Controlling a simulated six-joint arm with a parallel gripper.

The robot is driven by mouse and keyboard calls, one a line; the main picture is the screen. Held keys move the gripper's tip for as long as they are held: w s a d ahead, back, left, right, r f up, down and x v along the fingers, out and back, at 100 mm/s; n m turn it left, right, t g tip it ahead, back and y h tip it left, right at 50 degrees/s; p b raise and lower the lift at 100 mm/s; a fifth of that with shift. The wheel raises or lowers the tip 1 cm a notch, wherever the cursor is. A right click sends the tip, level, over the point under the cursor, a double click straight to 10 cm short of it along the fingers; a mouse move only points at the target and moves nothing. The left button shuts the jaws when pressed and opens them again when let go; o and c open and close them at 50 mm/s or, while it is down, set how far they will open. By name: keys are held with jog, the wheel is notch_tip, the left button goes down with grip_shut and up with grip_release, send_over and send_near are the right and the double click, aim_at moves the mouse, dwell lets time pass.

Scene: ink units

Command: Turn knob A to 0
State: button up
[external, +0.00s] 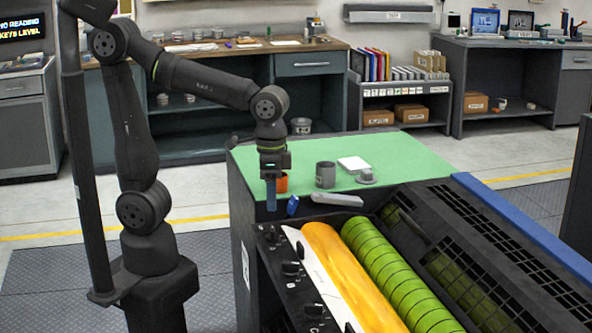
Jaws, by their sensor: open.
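Several black knobs sit on the black panel (264,255) along the left side of the ink unit: one at the far end (270,235), one in the middle (291,268) and one nearer (314,311). Their letters and scale marks are too small to read, so I cannot tell which is knob A or where it points. My gripper (271,207) points down above the far end of the panel, above the far knob and apart from it.
A green mat (420,155) behind holds an orange cup (281,183), a grey cup (325,175) and a white block (353,164). A blue object (292,206) and a grey tool (337,199) lie close right of my fingers. Yellow (350,270) and green rollers (395,270) lie right of the panel.

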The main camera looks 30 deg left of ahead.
notch_tip(320, 180, up, 10)
send_over(272, 229)
jog(key=shift+w+f, duration=0.1)
jog(key=shift+f, duration=0.05)
jog(key=shift+f, duration=0.1)
dwell(0.4)
notch_tip(272, 229, down, 17)
jog(key=shift+f, duration=0.1)
dwell(0.4)
dwell(0.4)
